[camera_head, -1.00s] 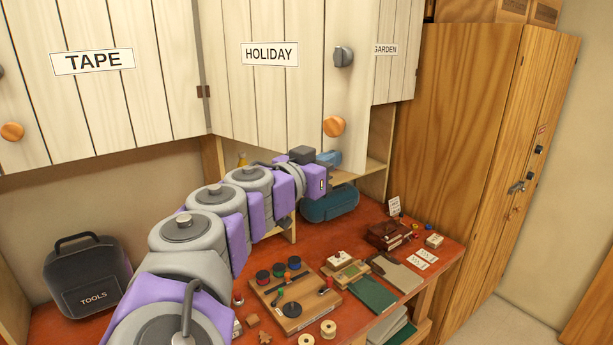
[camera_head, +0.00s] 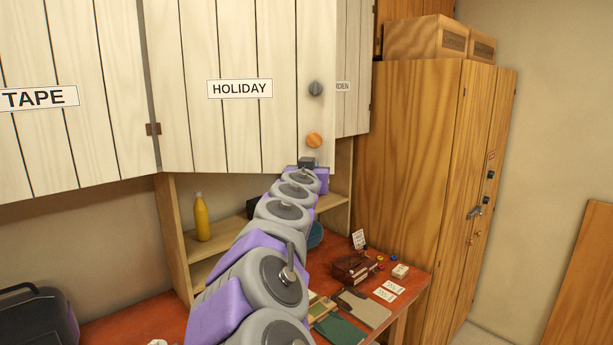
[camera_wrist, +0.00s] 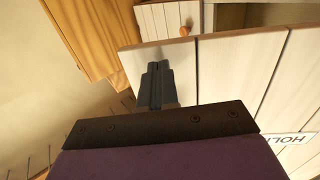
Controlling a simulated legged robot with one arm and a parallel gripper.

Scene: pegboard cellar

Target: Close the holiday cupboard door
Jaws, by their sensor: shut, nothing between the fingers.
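The white plank holiday door (camera_head: 205,130) hangs on a hinge at its left and stands open, its right edge covering part of the garden door. It carries a HOLIDAY label (camera_head: 239,89), a grey latch (camera_head: 316,88) and a round orange knob (camera_head: 314,140). In the wrist view, a white panel (camera_wrist: 225,80) with part of that label fills the right side. My gripper (camera_head: 308,161) is just below the knob by the door's lower right corner. In the wrist view, its dark fingers (camera_wrist: 157,72) are together and empty, overlapping the panel's corner. Whether they touch it is hidden.
The tape door (camera_head: 60,130) is at left and the garden door (camera_head: 350,110) at right. Below are a yellow bottle (camera_head: 202,218) on a shelf and a red workbench (camera_head: 415,290) with books and papers. A tall wooden cabinet (camera_head: 410,180) stands at right.

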